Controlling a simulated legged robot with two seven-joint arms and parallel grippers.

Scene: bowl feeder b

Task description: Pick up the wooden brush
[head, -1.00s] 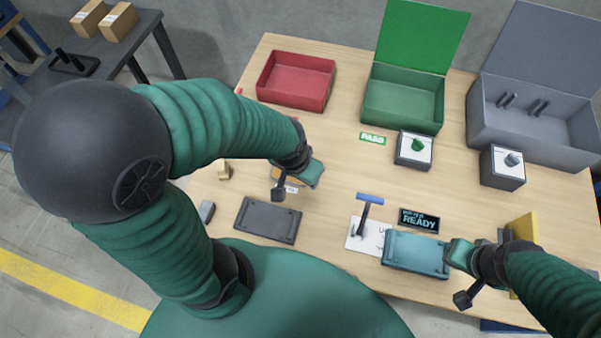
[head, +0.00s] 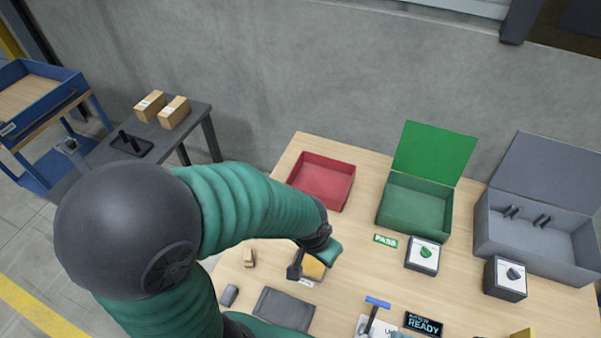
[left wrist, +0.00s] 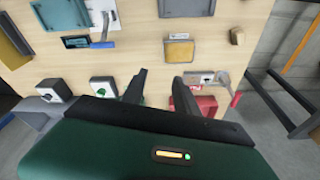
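A small pale wooden piece (head: 249,257) lies on the table left of my left gripper (head: 297,268) in the head view. It looks like the wooden brush, but I cannot make out bristles. In the left wrist view it is the brown piece (left wrist: 237,36) at upper right. My left gripper also shows in the left wrist view (left wrist: 160,78), with its two dark fingers apart and nothing between them. It hovers close to a yellow pad (left wrist: 180,52), which is partly hidden by the gripper in the head view. My right gripper is out of view.
A red bin (head: 340,196), a green lidded box (head: 410,222) and a grey lidded box (head: 540,250) stand along the back. A dark flat plate (head: 284,308) and a small grey block (head: 229,295) lie near the front.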

